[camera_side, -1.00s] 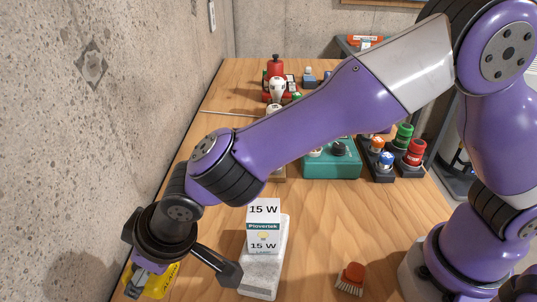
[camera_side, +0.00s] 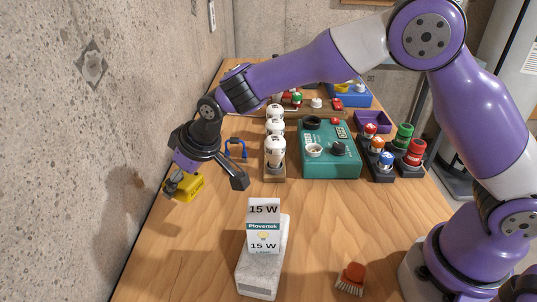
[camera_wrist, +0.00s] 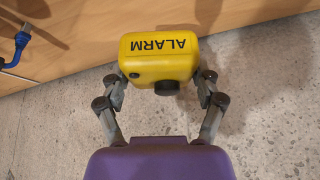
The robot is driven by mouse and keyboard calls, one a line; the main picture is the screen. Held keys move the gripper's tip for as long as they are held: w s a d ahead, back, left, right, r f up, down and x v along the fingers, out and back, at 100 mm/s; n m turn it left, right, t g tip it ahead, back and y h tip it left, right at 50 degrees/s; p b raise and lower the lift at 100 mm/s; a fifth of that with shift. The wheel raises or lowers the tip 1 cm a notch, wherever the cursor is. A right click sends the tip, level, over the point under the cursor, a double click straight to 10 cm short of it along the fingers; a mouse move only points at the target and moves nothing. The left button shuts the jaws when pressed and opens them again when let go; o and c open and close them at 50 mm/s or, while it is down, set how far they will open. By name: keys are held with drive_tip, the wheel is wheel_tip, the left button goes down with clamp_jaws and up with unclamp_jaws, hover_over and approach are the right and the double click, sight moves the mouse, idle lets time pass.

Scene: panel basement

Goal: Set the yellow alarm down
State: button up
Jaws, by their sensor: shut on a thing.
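The yellow alarm (camera_wrist: 158,60) is a small box with "ALARM" in black letters and a dark round knob on its near side. It is between the fingers of my gripper (camera_wrist: 160,84), which is shut on it. In the side view the alarm (camera_side: 187,187) is at the left edge of the wooden table, by the concrete wall, with my gripper (camera_side: 176,186) over part of it. The wrist view shows a shadow on the wood beyond the alarm, so it seems held above the surface.
White bulbs (camera_side: 275,152) stand in a wooden holder, beside a teal control box (camera_side: 331,166). A bulb carton (camera_side: 264,226) on a pale block and a brush (camera_side: 351,278) are nearer. Wood between them is clear.

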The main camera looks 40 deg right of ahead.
sight(186, 176)
drive_tip(key=shift+w+d+f, duration=0.75)
drive_tip(key=shift+w+f, duration=0.2)
drive_tip(key=shift+w, duration=0.1)
drive_tip(key=shift+f, duration=1.85)
drive_tip(key=o, duration=1.2)
drive_tip(key=shift+f, duration=0.15)
drive_tip(key=shift+c, duration=0.2)
